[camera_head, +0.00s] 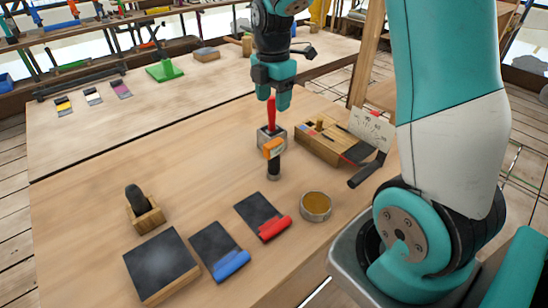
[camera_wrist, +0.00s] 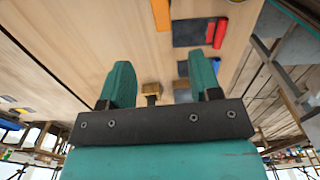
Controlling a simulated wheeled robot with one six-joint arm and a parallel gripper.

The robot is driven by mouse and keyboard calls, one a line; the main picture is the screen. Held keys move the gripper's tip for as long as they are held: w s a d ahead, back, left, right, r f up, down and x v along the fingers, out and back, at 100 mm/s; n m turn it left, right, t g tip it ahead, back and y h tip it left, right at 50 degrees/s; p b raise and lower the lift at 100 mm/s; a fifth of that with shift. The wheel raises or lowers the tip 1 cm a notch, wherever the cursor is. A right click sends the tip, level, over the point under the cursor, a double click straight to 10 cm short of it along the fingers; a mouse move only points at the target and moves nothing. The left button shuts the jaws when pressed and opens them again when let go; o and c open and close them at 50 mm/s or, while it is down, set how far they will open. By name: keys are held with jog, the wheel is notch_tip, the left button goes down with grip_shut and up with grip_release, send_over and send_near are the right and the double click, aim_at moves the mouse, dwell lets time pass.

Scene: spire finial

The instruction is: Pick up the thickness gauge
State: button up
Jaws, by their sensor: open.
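An upright orange-and-black tool (camera_head: 273,158), which looks like the thickness gauge, stands on the table in the head view. Its black lower part rests on the wood. In the wrist view an orange piece (camera_wrist: 161,14), seemingly the same tool, is cut off by the top edge. My gripper (camera_head: 276,102) points down, above and behind the tool in the head view. Its two teal fingers stand apart with nothing between them, as the wrist view also shows (camera_wrist: 160,72). A red-handled tool (camera_head: 271,112) in a grey block stands just below the gripper, close behind the orange tool.
A wooden box (camera_head: 318,145) with a card stands right of the tool. A round tin (camera_head: 316,206), a red-edged dark pad (camera_head: 260,215), a blue-edged one (camera_head: 219,250) and a slate-topped block (camera_head: 160,266) lie nearer. The table's left middle is clear.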

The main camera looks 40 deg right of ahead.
aim_at(274, 142)
notch_tip(274, 142, down, 14)
jog(key=shift+s+f+p, duration=0.1)
jog(key=shift+f+p, duration=0.1)
jog(key=shift+p, duration=1)
grip_shut()
jog(key=shift+r, duration=0.1)
